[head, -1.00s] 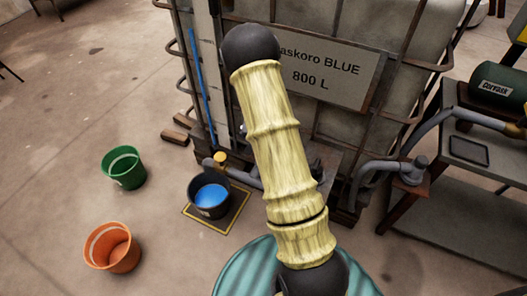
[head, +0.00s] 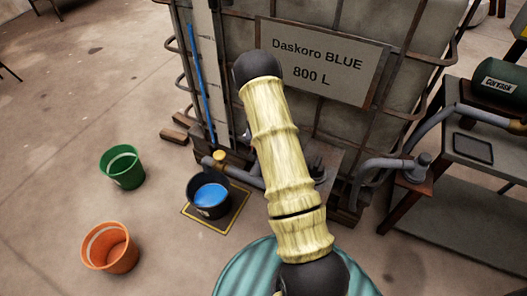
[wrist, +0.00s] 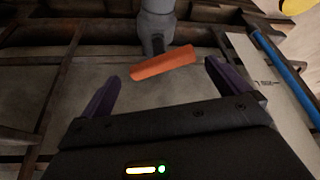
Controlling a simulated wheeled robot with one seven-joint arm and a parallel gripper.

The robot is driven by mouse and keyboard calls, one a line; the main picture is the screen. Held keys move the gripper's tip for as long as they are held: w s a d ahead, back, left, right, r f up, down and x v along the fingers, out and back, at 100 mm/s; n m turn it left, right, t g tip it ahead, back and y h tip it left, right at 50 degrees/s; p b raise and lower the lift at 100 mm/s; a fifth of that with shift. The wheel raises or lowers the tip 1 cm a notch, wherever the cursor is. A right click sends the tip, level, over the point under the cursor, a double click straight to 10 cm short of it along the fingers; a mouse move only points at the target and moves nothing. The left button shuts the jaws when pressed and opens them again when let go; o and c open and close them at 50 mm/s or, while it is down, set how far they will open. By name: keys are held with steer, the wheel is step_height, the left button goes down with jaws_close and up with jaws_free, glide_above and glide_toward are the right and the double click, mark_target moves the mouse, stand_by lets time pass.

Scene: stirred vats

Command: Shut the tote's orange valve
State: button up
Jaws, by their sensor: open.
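The tote (head: 405,75) is a pale caged tank labelled "Daskoro BLUE 800 L" behind my arm in the head view. Its orange valve handle (wrist: 163,65) shows in the wrist view as a flat, slightly tilted bar below a grey valve body (wrist: 157,28). My gripper (wrist: 163,72) is open, with one dark purple finger near each end of the handle. I see gaps between handle and fingers; the depth between them is unclear. In the head view the handle and my gripper are hidden behind my arm.
A black bucket (head: 209,206) of blue liquid stands on a yellow-edged mat under a brass-tipped outlet (head: 220,157). Green (head: 122,178) and orange (head: 109,258) buckets stand at left. Grey piping (head: 385,165) and a bench (head: 465,205) are at right.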

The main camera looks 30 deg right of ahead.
steer(key=b+x, duration=0.1)
steer(key=x, duration=0.6)
steer(key=c, duration=0.7)
